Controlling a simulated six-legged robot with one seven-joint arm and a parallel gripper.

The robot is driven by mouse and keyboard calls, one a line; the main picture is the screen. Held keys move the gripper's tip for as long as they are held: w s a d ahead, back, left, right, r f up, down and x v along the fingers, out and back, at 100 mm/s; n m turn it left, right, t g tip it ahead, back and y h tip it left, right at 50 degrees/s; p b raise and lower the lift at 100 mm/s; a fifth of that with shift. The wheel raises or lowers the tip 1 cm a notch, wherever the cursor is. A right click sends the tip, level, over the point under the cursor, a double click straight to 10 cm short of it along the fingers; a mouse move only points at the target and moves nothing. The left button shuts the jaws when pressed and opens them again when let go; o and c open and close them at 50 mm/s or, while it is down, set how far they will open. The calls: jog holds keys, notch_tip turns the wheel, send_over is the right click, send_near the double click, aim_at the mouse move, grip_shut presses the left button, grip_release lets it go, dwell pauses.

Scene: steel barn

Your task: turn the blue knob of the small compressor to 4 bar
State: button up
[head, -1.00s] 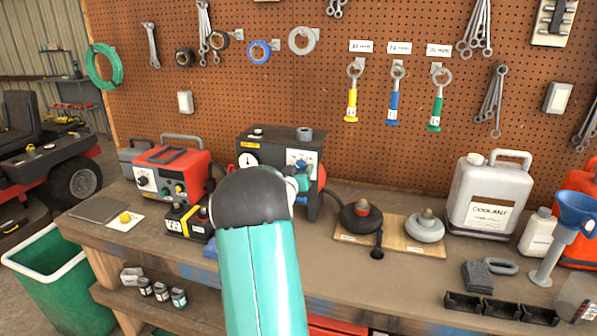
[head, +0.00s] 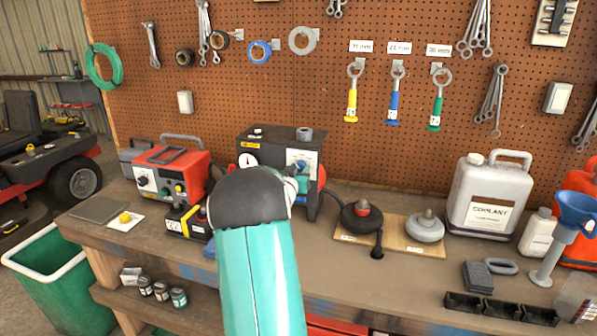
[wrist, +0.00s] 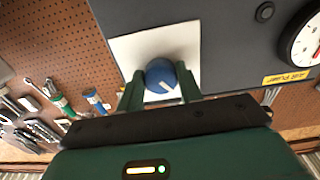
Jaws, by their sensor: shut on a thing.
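The small compressor (head: 283,140) is a dark grey box at the back of the bench, left of centre in the head view. Its blue knob (wrist: 161,74) sits on a white plate (wrist: 128,50) and carries a white pointer line, which slants to the lower right in the wrist view. No scale marks can be read there. The knob also shows in the head view (head: 301,166), partly covered by my gripper. My gripper (wrist: 160,84) is shut on the knob, with one green finger on each side. A round gauge (wrist: 307,42) is cut off at the right edge; its reading is unclear.
A red machine (head: 172,165) and a yellow-black device (head: 188,221) stand left of the compressor. A wooden board (head: 390,238) with two knobbed round pieces lies to the right. A coolant jug (head: 487,195) stands farther right. The pegboard (head: 330,95) rises close behind.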

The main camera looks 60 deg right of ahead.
jog(key=m, duration=0.7)
jog(key=shift+w, duration=0.1)
dwell(0.4)
jog(key=o, duration=1)
jog(key=shift+a, duration=0.1)
jog(key=a, duration=0.4)
jog(key=s+a, duration=0.1)
jog(key=a, duration=0.4)
jog(key=s+a, duration=0.1)
jog(key=a, duration=0.3)
jog(key=shift+s+a, duration=0.1)
jog(key=shift+a, duration=0.15)
